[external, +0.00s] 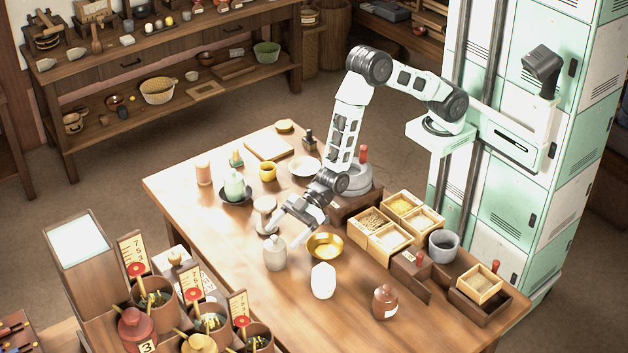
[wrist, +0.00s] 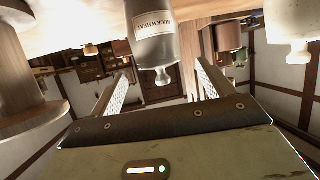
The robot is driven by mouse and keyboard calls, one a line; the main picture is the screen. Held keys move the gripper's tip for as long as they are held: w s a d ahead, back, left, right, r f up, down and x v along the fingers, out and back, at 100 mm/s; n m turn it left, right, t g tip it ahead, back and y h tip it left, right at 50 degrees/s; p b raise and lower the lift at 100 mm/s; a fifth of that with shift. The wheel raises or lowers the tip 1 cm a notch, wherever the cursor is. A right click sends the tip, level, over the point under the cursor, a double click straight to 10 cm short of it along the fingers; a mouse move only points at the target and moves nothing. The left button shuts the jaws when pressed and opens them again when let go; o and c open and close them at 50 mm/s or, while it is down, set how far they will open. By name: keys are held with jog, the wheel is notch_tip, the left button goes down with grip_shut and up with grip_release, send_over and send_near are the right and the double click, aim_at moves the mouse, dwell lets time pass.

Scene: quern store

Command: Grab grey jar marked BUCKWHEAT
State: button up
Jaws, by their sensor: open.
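The grey jar marked BUCKWHEAT (wrist: 152,38) hangs upside down in the wrist view, its label readable and its knobbed lid toward me, between and beyond my fingers. In the external view a grey jar (external: 275,254) stands upright on the wooden table. My gripper (external: 290,226) is just above and behind it, tilted down toward it. In the wrist view my gripper (wrist: 163,75) is open, with a finger on each side of the jar's knob and nothing held. I cannot tell whether a finger touches the jar.
A white jar (external: 322,281) and brass bowl (external: 325,246) stand to the right of the grey jar. A pale spool-shaped stand (external: 265,208) is close behind. A brown jar (external: 385,301) is farther right. The table (external: 230,290) is clear in front.

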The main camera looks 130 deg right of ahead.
aim_at(274, 244)
jog(key=x, duration=0.4)
jog(key=shift+w+f, duration=0.15)
jog(key=shift+w, duration=0.15)
jog(key=c, duration=1.7)
